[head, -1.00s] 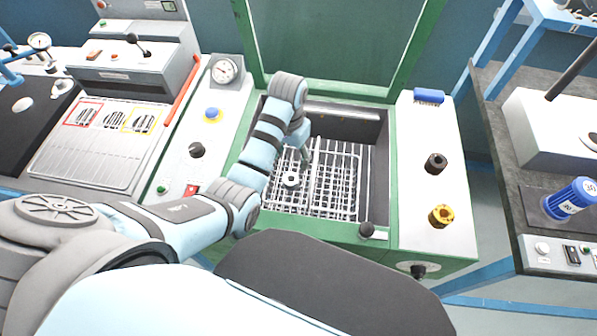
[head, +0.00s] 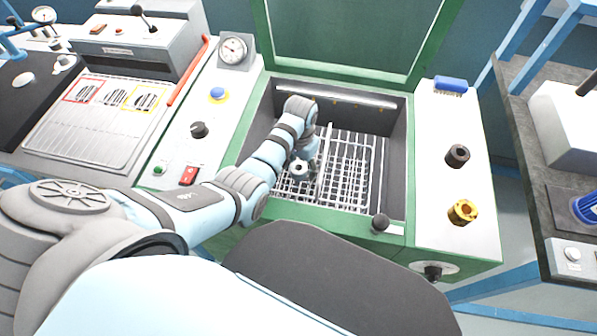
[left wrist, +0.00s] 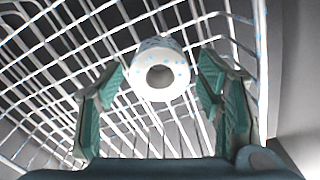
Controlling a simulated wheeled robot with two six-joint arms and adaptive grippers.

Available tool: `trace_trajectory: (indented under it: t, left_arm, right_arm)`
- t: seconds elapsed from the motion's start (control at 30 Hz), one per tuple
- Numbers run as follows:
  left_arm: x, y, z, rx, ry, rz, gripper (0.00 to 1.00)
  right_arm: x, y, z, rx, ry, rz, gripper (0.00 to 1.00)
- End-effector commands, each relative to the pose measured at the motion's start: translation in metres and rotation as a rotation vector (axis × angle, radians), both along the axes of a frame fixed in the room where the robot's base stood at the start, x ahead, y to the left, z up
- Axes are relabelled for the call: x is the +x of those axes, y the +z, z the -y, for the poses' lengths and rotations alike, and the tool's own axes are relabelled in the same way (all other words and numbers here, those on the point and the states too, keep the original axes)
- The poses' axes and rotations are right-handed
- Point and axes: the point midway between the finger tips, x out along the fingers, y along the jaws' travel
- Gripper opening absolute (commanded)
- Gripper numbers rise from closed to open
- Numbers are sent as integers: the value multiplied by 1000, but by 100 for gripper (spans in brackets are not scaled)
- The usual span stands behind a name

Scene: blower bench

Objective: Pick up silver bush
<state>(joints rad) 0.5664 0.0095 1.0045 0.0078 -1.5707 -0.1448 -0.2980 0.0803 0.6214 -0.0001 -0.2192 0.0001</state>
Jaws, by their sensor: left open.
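The silver bush (head: 299,169) is a short, pale ring with a dark hole, in the wire basket (head: 350,165) inside the green-framed bin. My left gripper (left wrist: 160,90) is open, with a green-padded finger on each side of the bush. My right gripper is not in view.
The bin's green front rim (head: 330,222) and dark walls surround the basket. A dark bush (head: 457,155), a brass bush (head: 463,212) and a blue brush (head: 450,85) sit on the white right-hand panel. A gauge (head: 234,50) stands at left.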

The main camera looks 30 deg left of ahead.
Motion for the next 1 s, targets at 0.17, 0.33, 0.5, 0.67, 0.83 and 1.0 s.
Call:
trace_trajectory:
  t: [0.17,0.33,0.5,0.67,0.83,1.0]
  left_arm:
    - [0,1,0,0,0,0,41]
    - [0,1,0,0,0,0,14]
    - [0,2,0,0,0,0,0]
    - [0,3,0,0,0,1,0]
    - [0,20,0,0,0,2,0]
    - [1,68,0,0,0,5,0]
  right_arm:
    - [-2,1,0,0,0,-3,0]
    - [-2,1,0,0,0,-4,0]
    - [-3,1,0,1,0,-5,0]
    - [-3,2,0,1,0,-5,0]
    - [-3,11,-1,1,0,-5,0]
    - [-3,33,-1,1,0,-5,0]
